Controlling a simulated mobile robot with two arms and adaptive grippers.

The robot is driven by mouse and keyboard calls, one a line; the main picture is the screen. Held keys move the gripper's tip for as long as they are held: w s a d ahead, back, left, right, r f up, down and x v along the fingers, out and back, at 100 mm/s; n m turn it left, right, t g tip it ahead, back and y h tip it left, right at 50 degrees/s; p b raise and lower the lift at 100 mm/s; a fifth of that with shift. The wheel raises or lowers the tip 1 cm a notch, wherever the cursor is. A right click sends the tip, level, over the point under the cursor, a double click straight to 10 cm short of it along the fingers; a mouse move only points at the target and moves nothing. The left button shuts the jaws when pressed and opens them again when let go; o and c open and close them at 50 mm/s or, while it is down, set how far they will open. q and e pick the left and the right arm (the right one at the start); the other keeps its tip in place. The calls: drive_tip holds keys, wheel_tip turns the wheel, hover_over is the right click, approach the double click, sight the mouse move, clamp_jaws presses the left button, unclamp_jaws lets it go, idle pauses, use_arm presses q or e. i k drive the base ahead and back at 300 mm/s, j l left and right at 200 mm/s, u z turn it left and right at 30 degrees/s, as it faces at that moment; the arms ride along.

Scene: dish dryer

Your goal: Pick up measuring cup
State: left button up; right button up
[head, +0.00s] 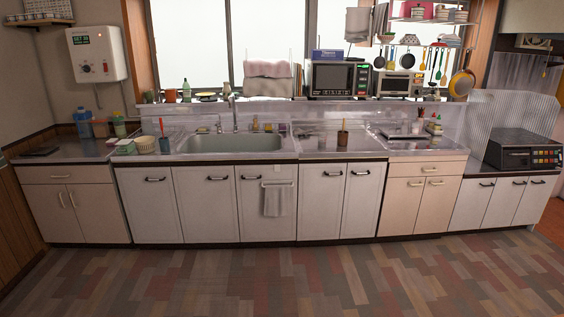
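I cannot pick out a measuring cup for certain at this distance. Small cup-like items stand on the kitchen counter (265,158). A blue jug-like container (83,122) stands at the far left by the wall. Neither of my grippers shows in the head view.
The sink (245,143) is in the middle of the counter. A microwave (340,78) and a toaster oven (398,84) stand on the back ledge. A dark appliance (523,150) sits at the far right. The floor (290,278) before the cabinets is clear.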

sight(323, 136)
drive_tip(key=i, duration=2.2)
